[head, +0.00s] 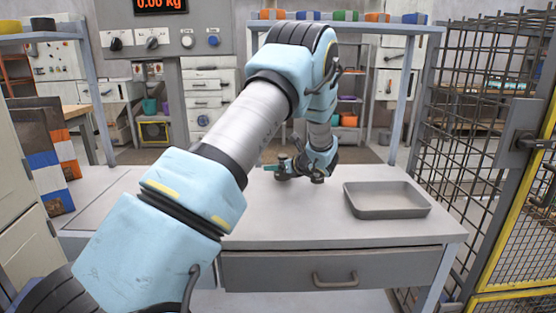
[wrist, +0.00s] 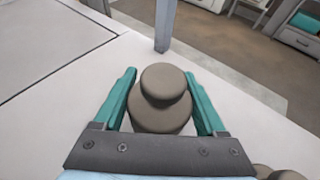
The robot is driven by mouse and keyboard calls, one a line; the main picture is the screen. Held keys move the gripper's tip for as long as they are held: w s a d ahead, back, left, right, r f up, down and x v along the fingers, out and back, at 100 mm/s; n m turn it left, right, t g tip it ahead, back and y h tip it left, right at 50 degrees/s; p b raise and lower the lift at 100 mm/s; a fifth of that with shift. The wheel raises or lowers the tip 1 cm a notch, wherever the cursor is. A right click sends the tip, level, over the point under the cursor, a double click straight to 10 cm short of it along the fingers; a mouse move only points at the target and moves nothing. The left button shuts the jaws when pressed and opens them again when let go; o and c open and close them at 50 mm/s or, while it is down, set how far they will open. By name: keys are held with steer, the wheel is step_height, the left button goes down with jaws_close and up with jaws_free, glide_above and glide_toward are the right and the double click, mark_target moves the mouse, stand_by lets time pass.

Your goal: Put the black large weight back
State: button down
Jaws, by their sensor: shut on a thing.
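A dark grey-brown weight (wrist: 165,95) with a round knob on top stands upright between the two teal fingers of my gripper (wrist: 163,103) in the wrist view. My gripper is shut on it. In the head view my gripper (head: 288,170) is low over the back middle of the grey bench. The held weight is mostly hidden there by the gripper and arm. More small round weights (wrist: 282,174) show cut off at the lower right edge of the wrist view. I cannot tell their size, nor whether the held weight touches the bench.
An empty grey tray (head: 388,213) sits on the right of the bench (head: 300,228). A shelf post (wrist: 165,25) rises at the bench's back edge. A mesh cage (head: 480,110) stands at the right. The bench front is mostly clear, under my arm.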

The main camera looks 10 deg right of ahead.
steer(key=shift+f, duration=0.55)
steer(key=shift+f, duration=0.2)
jaws_free()
